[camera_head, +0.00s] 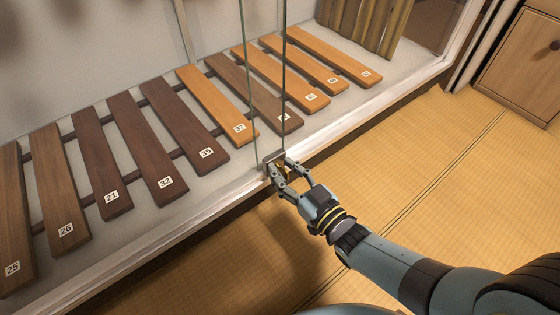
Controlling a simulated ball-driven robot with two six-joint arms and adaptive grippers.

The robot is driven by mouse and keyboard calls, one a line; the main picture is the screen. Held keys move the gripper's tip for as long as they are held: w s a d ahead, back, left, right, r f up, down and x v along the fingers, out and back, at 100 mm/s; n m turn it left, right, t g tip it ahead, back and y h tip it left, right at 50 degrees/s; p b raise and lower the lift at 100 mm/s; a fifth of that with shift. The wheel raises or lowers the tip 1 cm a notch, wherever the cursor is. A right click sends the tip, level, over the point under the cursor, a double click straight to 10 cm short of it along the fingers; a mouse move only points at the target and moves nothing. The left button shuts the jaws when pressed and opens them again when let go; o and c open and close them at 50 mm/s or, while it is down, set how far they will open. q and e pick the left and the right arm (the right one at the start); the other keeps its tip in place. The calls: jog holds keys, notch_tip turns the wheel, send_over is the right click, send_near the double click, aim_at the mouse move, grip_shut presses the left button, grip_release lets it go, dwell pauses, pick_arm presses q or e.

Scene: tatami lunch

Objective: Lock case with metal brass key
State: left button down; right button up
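The display case (75,278) has glass doors whose edges (283,80) run down to its front sill. A small metal lock plate (274,157) sits at the foot of these glass edges. My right gripper (281,168) is at the lock, its fingers around a small brass-coloured piece (284,170). This looks like the key, mostly hidden by the fingers. I cannot tell how far it sits in the lock. My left gripper is not in view.
Inside the case lie several numbered wooden bars (184,130) in a slanting row, with upright bamboo-like slats (362,22) behind. Tatami flooring (420,150) is clear in front of the case. A wooden cabinet (520,70) stands at the upper right.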

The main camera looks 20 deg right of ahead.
grip_shut()
